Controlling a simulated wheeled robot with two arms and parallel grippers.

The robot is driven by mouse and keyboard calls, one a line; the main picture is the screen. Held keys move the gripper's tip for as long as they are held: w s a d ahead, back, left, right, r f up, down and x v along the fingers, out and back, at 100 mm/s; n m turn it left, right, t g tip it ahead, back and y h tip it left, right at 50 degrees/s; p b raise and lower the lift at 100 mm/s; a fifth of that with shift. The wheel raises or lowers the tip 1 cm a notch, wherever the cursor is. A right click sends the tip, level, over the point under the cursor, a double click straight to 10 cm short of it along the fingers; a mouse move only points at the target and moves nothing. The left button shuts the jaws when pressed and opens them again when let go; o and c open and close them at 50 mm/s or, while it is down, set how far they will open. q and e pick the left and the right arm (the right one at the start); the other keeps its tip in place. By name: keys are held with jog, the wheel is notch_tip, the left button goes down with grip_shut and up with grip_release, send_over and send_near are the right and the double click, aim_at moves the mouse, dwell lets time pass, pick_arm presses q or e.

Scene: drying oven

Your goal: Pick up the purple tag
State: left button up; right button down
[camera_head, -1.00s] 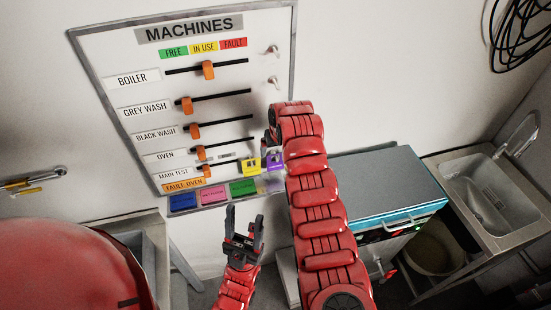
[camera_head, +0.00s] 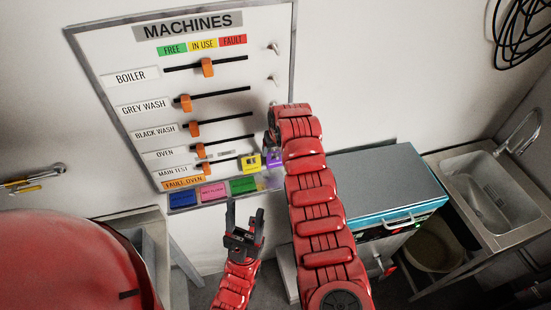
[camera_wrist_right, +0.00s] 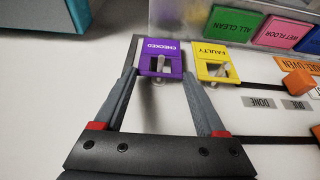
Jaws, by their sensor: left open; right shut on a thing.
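The purple tag (camera_wrist_right: 162,57), marked CHECKED, is in the right wrist view, with a slot in its lower part. My right gripper (camera_wrist_right: 160,72) is shut on it, one finger at each side. The tag is still at the board's lower right edge beside the yellow tag; I cannot tell if it is clear of its peg. In the head view the purple tag (camera_head: 274,158) is partly hidden by my right arm, which also hides most of the right gripper. My left gripper (camera_head: 245,210) is open and empty, below the board.
The yellow FAULTY tag (camera_wrist_right: 211,58) hangs close beside the right gripper's finger. The MACHINES board (camera_head: 130,85) has orange sliders and a clear holder of coloured cards along its bottom. A blue-edged machine (camera_head: 385,185) and a sink (camera_head: 490,195) stand at the right.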

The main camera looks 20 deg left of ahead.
jog(key=shift+w+r+b, duration=0.1)
jog(key=shift+r+b, duration=0.25)
jog(key=shift+b, duration=0.45)
jog(key=shift+r, duration=0.3)
jog(key=shift+s+d+b, duration=0.5)
jog(key=shift+s+d, duration=0.05)
jog(key=shift+s, duration=0.1)
jog(key=s+d+p, duration=0.2)
jog(key=s+d, duration=0.7)
jog(key=s, duration=0.4)
jog(key=shift+s, duration=0.4)
